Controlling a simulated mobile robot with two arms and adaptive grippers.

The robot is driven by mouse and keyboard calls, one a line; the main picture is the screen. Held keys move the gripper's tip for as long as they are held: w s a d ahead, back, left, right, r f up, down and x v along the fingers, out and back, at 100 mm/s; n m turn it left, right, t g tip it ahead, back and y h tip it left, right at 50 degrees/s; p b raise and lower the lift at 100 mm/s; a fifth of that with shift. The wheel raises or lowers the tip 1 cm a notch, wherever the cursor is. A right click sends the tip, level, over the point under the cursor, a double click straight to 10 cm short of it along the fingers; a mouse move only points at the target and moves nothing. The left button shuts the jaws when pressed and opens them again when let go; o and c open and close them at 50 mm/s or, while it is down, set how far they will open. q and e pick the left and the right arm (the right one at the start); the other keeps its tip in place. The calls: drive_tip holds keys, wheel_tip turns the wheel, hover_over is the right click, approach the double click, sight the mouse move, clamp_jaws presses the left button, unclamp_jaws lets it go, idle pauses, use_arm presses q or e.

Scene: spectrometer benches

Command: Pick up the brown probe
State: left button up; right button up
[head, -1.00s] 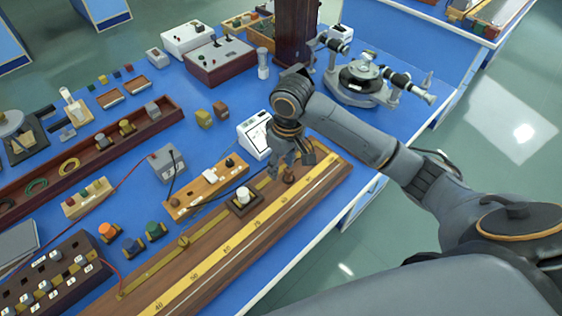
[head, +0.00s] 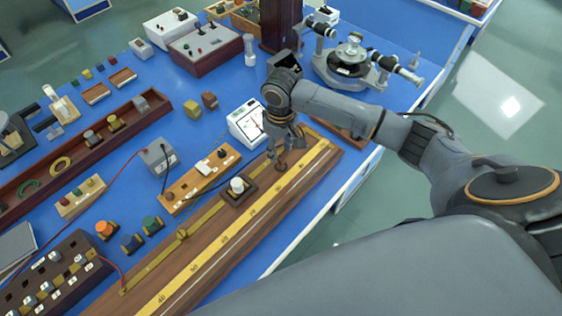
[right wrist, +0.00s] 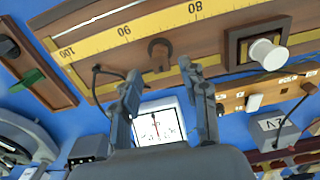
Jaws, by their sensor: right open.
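The brown probe (head: 280,166) stands on the wooden metre-scale board (head: 215,266), near its far end. In the right wrist view the probe (right wrist: 160,50) is a short brown knob beside the yellow scale, near the 90 mark. My right gripper (head: 285,148) is close to the probe in the head view. In the right wrist view its two fingers (right wrist: 159,72) are spread and empty, and the probe shows between and just beyond their tips. I see no contact. My left gripper is not in view.
A white-knobbed slider block (head: 237,187) sits on the board close to the probe. A white meter (head: 246,123) stands just behind the gripper. A spectrometer (head: 352,65) stands at the back right. The bench's right edge is near the board.

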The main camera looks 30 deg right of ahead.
sight(281, 157)
drive_tip(key=f, duration=0.4)
drive_tip(key=shift+s+p, duration=0.2)
drive_tip(key=shift+p, duration=0.2)
clamp_jaws()
drive_tip(key=shift+r, duration=0.2)
